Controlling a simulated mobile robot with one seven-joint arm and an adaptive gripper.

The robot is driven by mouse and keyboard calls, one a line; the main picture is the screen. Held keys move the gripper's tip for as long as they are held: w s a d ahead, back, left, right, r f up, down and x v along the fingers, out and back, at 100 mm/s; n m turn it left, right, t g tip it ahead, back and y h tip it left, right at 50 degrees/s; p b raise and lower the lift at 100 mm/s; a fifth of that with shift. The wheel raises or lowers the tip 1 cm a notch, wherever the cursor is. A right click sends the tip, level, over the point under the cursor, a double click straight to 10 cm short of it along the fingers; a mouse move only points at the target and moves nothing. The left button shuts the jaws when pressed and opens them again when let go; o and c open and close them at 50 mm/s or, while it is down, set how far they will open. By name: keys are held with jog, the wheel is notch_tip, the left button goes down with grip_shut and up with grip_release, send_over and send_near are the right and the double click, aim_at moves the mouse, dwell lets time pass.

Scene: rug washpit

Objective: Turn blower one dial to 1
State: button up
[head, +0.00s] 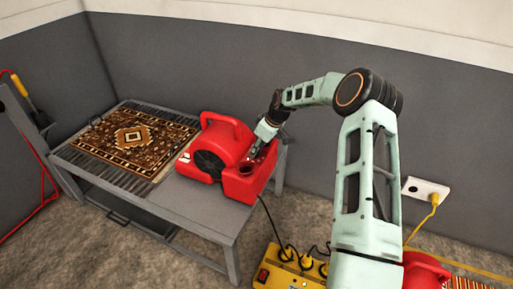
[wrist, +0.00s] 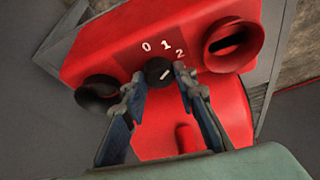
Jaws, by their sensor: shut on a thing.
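A red blower (head: 210,143) stands on the right part of a grey table, with my gripper (head: 253,153) reaching down onto its control end. In the wrist view the blower's red panel (wrist: 110,50) carries a small black dial (wrist: 156,66) with white marks 0, 1 and 2 around its far side. My gripper (wrist: 160,88) is shut on the dial, a finger on either side. The dial's white line slants up and right, roughly toward the 2. No blower number is readable.
Two flared round openings, one dark (wrist: 97,93) and one red (wrist: 234,45), flank the dial. A patterned rug (head: 132,138) lies on the table (head: 205,215). A yellow power box (head: 285,272) with plugs and a second red blower (head: 425,272) are at the bottom. A wall socket (head: 425,188) is at right.

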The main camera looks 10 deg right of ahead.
jog(key=shift+n+g+y, duration=0.3)
jog(key=shift+n+g, duration=0.1)
jog(key=shift+n, duration=0.8)
jog(key=o, duration=1.2)
jog(key=shift+c, duration=0.2)
jog(key=v, duration=1.2)
jog(key=shift+w, duration=0.15)
